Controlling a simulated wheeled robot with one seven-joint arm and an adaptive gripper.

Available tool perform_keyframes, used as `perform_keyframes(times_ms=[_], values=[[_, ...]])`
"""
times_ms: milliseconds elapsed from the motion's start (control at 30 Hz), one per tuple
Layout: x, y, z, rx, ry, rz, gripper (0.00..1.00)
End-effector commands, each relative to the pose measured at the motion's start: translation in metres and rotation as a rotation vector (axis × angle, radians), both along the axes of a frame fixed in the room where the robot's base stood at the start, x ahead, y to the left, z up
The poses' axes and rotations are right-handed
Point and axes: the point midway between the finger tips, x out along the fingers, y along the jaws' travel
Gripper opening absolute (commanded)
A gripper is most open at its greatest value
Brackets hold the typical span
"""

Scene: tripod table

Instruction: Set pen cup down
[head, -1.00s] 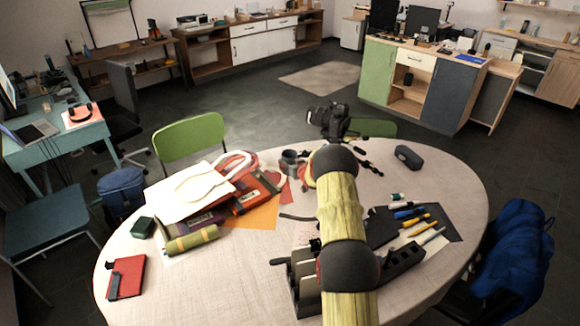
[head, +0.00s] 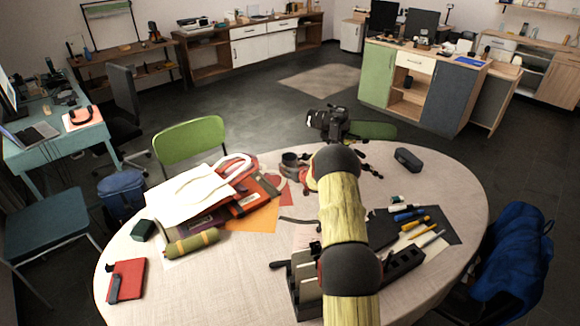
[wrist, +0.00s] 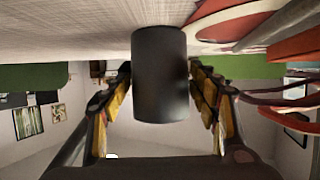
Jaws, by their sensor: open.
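The pen cup (wrist: 160,75) is a plain dark grey cylinder in the middle of the wrist view, which shows the scene upside down. Its base end meets the pale table top (wrist: 75,30), and it looks upright. My gripper (wrist: 159,72) is open, with one yellow-padded finger on each side of the cup and a narrow gap at each side. In the head view a dark grey cup (head: 290,160) shows near the far table edge, left of my arm. My arm mostly hides my gripper there.
A dark case (head: 408,159) and several pens lie right.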

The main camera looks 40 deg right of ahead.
Motion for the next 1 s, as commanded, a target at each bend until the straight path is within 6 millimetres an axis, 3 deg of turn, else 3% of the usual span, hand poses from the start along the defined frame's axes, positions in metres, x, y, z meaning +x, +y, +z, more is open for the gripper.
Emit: perform_keyframes(times_ms=[400, 600, 767, 867, 1000], values=[[-0.07, 0.022, 0.033, 0.0, 0.0, -0.001, 0.6], [-0.089, 0.028, 0.04, -0.001, 0.0, -0.001, 0.6], [-0.09, 0.035, 0.052, -0.007, 0.01, 0.0, 0.6], [-0.086, 0.048, 0.078, -0.019, 0.029, -0.003, 0.6], [-0.084, 0.087, 0.139, -0.043, 0.092, -0.011, 0.6]])
